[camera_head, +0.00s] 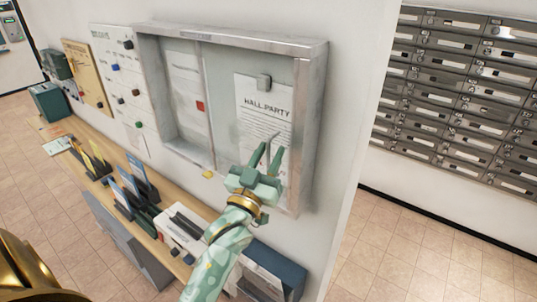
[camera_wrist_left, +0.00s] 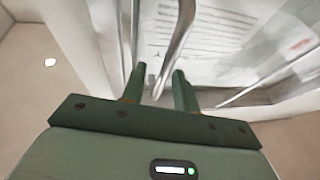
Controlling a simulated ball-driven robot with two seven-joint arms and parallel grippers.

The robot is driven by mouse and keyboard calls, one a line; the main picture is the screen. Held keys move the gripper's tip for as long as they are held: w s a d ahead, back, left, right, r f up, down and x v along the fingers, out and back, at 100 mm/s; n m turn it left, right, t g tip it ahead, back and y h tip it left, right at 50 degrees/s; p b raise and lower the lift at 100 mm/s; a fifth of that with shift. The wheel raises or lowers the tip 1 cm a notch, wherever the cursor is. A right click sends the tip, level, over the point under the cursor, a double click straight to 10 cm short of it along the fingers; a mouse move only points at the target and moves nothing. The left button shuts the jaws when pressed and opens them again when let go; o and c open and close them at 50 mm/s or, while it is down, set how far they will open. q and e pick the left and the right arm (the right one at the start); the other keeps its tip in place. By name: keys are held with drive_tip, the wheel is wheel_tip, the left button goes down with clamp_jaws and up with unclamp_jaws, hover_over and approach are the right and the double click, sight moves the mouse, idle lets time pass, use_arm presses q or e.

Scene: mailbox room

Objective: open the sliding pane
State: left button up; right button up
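A metal-framed notice case (camera_head: 318,75) hangs on the white wall. Its glass sliding pane (camera_head: 222,95) appears to cover the right part, over the "HALL PARTY" notice (camera_head: 263,95). A slim metal handle (camera_head: 270,142) stands on the pane; in the left wrist view the curved handle (camera_wrist_left: 176,48) reaches down between the fingers. My left gripper (camera_head: 268,158) is at the handle with its fingers apart, one on each side, and gaps showing. It also shows in the left wrist view (camera_wrist_left: 156,80). Whether either finger touches the handle is unclear. My right gripper is not in view.
Below the case, a wooden counter (camera_head: 188,197) carries leaflet holders (camera_head: 140,182) and white boxes (camera_head: 182,222). Pinboards (camera_head: 118,75) hang to the left. Grey mailboxes (camera_head: 460,85) fill the wall at the right. Tiled floor (camera_head: 390,250) is clear there.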

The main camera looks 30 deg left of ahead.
sight(236, 124)
use_arm(q)
clamp_jaws()
drive_tip(key=a, duration=0.4)
drive_tip(key=a+p, duration=0.1)
drive_tip(key=a, duration=0.3)
drive_tip(key=w+a+p, duration=0.1)
drive_tip(key=a, duration=0.3)
drive_tip(key=shift+a+r, duration=0.1)
drive_tip(key=a, duration=0.4)
drive_tip(key=a+b, duration=0.1)
drive_tip(key=a, duration=0.4)
drive_tip(key=w+a, duration=0.1)
drive_tip(key=a, duration=0.4)
drive_tip(key=shift+b, duration=0.3)
unclamp_jaws()
drive_tip(key=shift+d, duration=0.1)
drive_tip(key=shift+s+f, duration=0.1)
drive_tip(key=shift+f, duration=0.1)
drive_tip(key=b+v, duration=0.3)
drive_tip(key=v, duration=1.3)
